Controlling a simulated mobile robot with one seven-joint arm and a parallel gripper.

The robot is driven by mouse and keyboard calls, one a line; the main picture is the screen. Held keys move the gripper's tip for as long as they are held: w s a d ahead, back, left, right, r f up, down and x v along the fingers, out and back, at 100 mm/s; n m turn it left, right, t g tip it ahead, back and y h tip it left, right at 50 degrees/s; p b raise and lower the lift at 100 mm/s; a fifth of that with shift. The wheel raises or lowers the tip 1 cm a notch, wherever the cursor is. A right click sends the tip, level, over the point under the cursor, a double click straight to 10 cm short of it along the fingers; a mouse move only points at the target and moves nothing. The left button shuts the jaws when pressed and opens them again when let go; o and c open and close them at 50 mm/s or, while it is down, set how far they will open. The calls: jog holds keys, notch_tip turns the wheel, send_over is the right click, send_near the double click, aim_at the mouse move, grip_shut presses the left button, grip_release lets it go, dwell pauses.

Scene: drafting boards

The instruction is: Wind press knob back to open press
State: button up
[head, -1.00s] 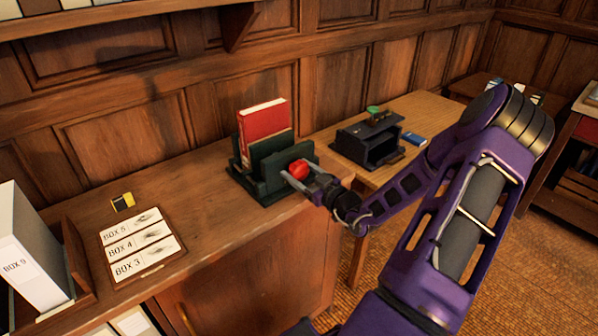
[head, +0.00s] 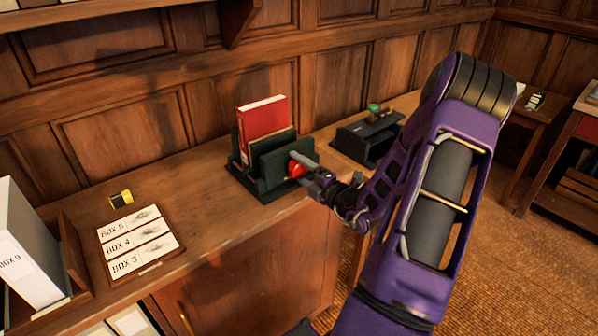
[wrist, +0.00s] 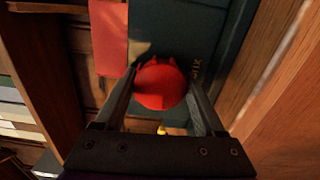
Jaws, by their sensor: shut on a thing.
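The dark green press (head: 262,180) stands on the wooden cabinet top with a red book (head: 263,118) upright in it. The red round knob (head: 296,168) is on the press's right face. My gripper (head: 306,169) is shut on the knob, with one finger on each side of it. In the wrist view the red knob (wrist: 160,86) sits between the two fingers, in front of the dark green press plate (wrist: 178,38). The knob's far side and its screw are hidden. The red book (wrist: 110,38) shows beyond the plate at the upper left.
A dark box-like device (head: 368,138) stands on the table to the right. A card board with box labels (head: 138,243), a small yellow and black item (head: 121,198) and a grey box file (head: 30,250) are on the cabinet at left. A shelf overhangs above.

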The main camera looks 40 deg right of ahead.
jog(key=n, duration=0.1)
jog(key=n+b, duration=0.1)
jog(key=n, duration=0.1)
jog(key=n+b, duration=0.1)
jog(key=n, duration=0.1)
jog(key=shift+f, duration=0.25)
jog(key=n+b, duration=0.2)
jog(key=n, duration=0.1)
jog(key=shift+f+b, duration=0.1)
jog(key=shift+b, duration=0.3)
jog(key=shift+n+b, duration=0.6)
jog(key=shift+n, duration=0.4)
jog(key=shift+r+n, duration=0.35)
jog(key=shift+n, duration=0.45)
